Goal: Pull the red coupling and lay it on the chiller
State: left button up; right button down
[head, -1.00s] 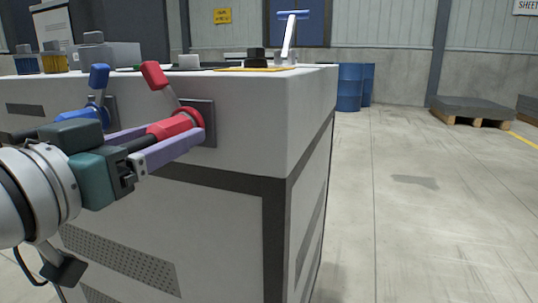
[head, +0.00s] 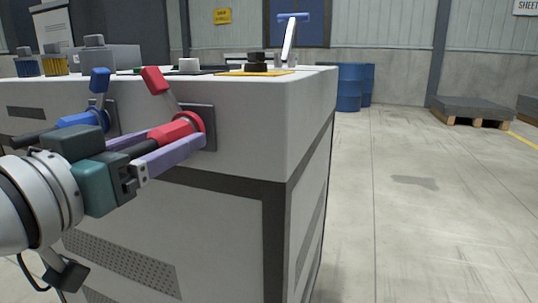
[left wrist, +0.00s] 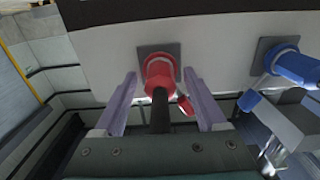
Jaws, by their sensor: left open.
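The red coupling (head: 176,128) sits on a dark square plate on the side face of the white chiller (head: 240,120). Its red lever tilts up and a black hose runs back from it. My left gripper (head: 158,142) is open, with its purple fingers on either side of the coupling. In the left wrist view the red coupling (left wrist: 159,72) lies between and beyond the spread fingertips (left wrist: 160,80), with a gap on both sides. My right gripper is not in view.
A blue coupling (head: 88,118) with its own lever sits left of the red one; it also shows in the left wrist view (left wrist: 298,66). The chiller top holds a yellow mat with a black part (head: 257,62), a white tap and grey boxes. Open floor lies right.

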pick_arm(q)
grip_shut()
dwell(0.6)
dwell(0.3)
jog(key=shift+r, duration=0.2)
jog(key=shift+s, duration=0.25)
jog(key=shift+s+a+p, duration=0.3)
jog(key=shift+s+p, duration=0.1)
jog(key=shift+s, duration=0.25)
jog(key=shift+p+v, duration=0.4)
jog(key=shift+v, duration=1.4)
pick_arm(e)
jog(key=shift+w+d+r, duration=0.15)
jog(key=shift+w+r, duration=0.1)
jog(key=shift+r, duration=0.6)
pick_arm(q)
jog(key=shift+f, duration=0.1)
